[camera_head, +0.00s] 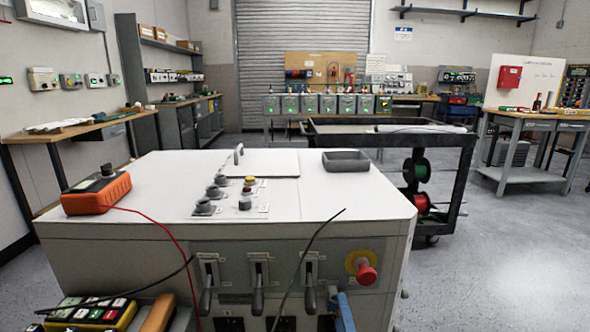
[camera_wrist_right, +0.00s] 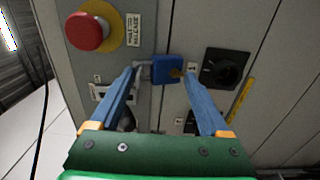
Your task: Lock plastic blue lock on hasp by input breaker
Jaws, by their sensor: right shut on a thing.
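The blue plastic lock (camera_wrist_right: 166,67) is between the fingertips of my right gripper (camera_wrist_right: 161,73) in the right wrist view, against the cabinet front. My right gripper is shut on it. A grey metal shackle or hasp part (camera_wrist_right: 141,66) shows just left of the lock; whether the lock is closed through it I cannot tell. In the head view my right gripper (camera_head: 340,300) is at the cabinet front, low, right of the breaker levers and below the red button. The lock is not clear there. My left gripper does not show.
The white cabinet (camera_head: 370,205) has breaker levers (camera_head: 258,285) and a red emergency button (camera_head: 366,273) on its front. A black rotary knob (camera_wrist_right: 222,68) is right of the lock. An orange meter (camera_head: 96,194) and grey tray (camera_head: 346,161) sit on top. Loose cables hang in front.

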